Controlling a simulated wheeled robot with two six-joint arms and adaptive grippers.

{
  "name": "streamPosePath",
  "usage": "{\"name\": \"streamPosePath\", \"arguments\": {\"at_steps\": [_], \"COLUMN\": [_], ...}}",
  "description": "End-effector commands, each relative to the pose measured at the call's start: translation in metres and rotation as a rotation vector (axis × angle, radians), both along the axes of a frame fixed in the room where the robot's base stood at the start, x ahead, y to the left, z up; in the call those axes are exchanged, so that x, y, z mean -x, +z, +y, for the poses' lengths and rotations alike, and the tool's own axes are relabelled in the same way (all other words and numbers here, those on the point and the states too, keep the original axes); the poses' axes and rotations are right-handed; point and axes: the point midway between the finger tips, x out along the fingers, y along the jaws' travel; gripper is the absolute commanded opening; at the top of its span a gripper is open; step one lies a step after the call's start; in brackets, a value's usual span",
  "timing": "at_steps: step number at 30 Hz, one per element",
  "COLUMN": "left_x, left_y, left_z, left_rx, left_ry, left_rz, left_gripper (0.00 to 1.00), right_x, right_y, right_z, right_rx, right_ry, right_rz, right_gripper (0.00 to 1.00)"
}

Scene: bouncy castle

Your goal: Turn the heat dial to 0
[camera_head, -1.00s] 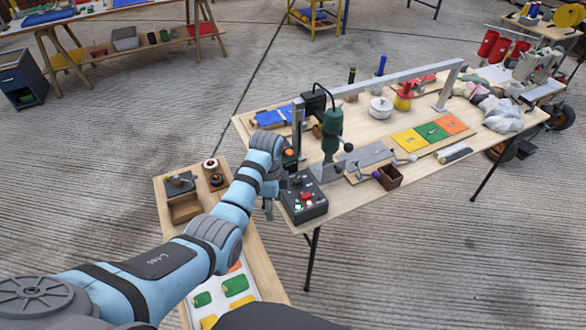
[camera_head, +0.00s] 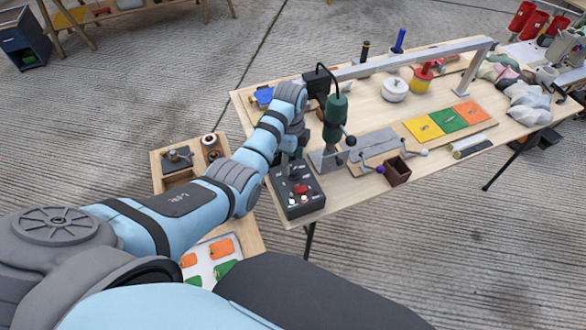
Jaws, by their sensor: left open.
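The dark control box (camera_head: 298,203) sits at the near left corner of the wooden table. On its top are a red rocker switch (camera_head: 300,189) and small lit buttons (camera_head: 304,199). A dark knob, likely the heat dial (camera_head: 295,173), is at its back; its setting is too small to read. My left arm reaches in from the left, and my left gripper (camera_head: 291,159) is over the back of the box, pointing down, open. My wrist partly hides its fingers, so I cannot tell whether they touch the knob. My right gripper is out of view.
A green heat-sealing tool on a stand (camera_head: 335,118) rises just right of my gripper. A grey metal beam (camera_head: 410,60) spans the table behind it. A brown box (camera_head: 397,171) and levers lie to the right. A lower wooden bench (camera_head: 163,160) stands at left.

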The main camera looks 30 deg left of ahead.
Motion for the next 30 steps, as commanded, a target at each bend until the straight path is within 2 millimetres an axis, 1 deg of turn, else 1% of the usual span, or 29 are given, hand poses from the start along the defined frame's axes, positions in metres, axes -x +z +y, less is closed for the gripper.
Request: {"name": "streamPosePath", "arguments": {"at_steps": [1, 3, 6, 9, 12, 16, 23, 24, 25, 30], "left_x": [-0.002, -0.004, -0.006, -0.007, -0.007, -0.007, -0.007, -0.006, -0.006, -0.006], "left_y": [-0.019, -0.033, -0.046, -0.050, -0.050, -0.050, -0.050, -0.050, -0.050, -0.051], "left_z": [0.000, -0.001, -0.002, -0.003, -0.003, -0.003, -0.003, -0.003, -0.003, -0.003], "left_rx": [0.000, 0.000, 0.000, 0.000, 0.000, 0.000, 0.000, 0.000, 0.000, 0.000], "left_ry": [0.000, -0.001, -0.003, -0.004, -0.005, -0.005, -0.005, -0.004, -0.004, -0.003], "left_rz": [0.004, 0.003, 0.004, 0.004, 0.003, 0.003, 0.004, 0.005, 0.005, 0.006], "left_gripper": [0.47, 0.47, 0.47, 0.47, 0.47, 0.47, 0.11, 0.04, 0.00, 0.00], "right_x": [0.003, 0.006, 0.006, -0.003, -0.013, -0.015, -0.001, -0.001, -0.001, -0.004], "right_y": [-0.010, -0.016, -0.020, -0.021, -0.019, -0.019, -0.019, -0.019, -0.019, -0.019], "right_z": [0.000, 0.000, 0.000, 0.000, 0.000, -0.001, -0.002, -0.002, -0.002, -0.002], "right_rx": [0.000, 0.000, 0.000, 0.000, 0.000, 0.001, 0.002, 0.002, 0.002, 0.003], "right_ry": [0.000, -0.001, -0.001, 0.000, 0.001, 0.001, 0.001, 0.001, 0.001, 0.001], "right_rz": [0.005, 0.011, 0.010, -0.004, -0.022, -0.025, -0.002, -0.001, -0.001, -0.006], "right_gripper": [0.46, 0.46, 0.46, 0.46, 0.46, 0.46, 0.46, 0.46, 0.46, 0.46]}}
